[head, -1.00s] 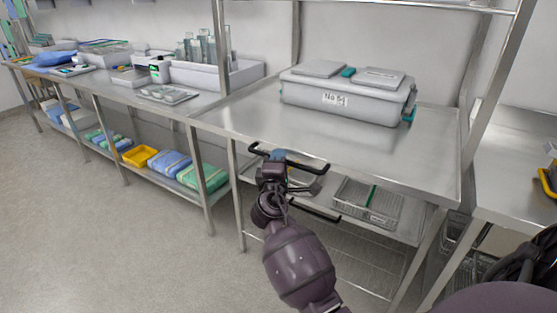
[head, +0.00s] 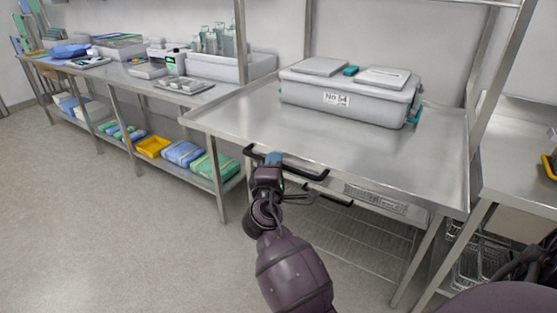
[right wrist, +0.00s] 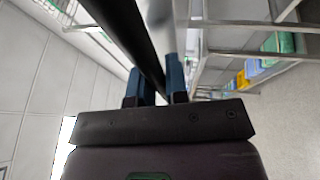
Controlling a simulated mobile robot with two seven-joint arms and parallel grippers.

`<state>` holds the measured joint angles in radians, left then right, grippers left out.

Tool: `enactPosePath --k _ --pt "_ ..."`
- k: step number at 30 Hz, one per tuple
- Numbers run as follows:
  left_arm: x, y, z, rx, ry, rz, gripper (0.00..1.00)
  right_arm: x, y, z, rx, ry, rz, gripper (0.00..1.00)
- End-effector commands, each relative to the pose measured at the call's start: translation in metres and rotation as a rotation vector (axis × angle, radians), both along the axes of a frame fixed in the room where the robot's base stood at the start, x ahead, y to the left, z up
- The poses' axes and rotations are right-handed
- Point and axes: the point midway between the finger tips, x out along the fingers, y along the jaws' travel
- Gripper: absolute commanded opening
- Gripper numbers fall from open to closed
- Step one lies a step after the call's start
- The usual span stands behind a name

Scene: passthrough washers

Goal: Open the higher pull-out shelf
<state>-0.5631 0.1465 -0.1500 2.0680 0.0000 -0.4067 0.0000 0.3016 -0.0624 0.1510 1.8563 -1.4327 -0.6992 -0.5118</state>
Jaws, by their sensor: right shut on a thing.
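The higher pull-out shelf (head: 240,122) is a steel tray top with a black bar handle (head: 305,173) on its front. It stands out over the lower level and hides most of it. My right gripper (head: 273,159) is shut on this handle near its left part. In the right wrist view the blue fingertips (right wrist: 158,82) sit on either side of the black bar (right wrist: 125,35). A second black handle (head: 340,202) shows below, partly behind my arm. My left gripper is not in view.
A grey lidded box (head: 348,98) marked with a label sits on the higher shelf. A wire basket (head: 375,199) shows partly beneath it. A long bench (head: 130,80) with trays stands at left, another table (head: 520,165) at right. The floor (head: 110,235) at front left is clear.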

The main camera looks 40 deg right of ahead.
Motion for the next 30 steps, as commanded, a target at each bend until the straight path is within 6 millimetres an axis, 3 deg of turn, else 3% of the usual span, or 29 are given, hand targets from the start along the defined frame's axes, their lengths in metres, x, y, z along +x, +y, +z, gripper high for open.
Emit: enactPosePath --k 9,22,23,27,30 --pt "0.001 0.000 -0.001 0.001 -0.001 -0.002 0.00 -0.006 0.014 -0.001 0.000 0.001 0.000 0.00" --pt "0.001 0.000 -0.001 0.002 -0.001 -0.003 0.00 -0.006 0.015 -0.001 0.000 0.001 0.000 0.00" --pt "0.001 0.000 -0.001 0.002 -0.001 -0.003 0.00 -0.006 0.015 -0.001 0.000 0.001 0.000 0.18" --pt "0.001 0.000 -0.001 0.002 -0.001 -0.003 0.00 -0.006 0.015 0.000 -0.001 0.001 0.000 0.39" --pt "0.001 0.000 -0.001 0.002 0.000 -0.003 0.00 -0.006 0.015 0.000 -0.001 0.001 0.000 0.40"
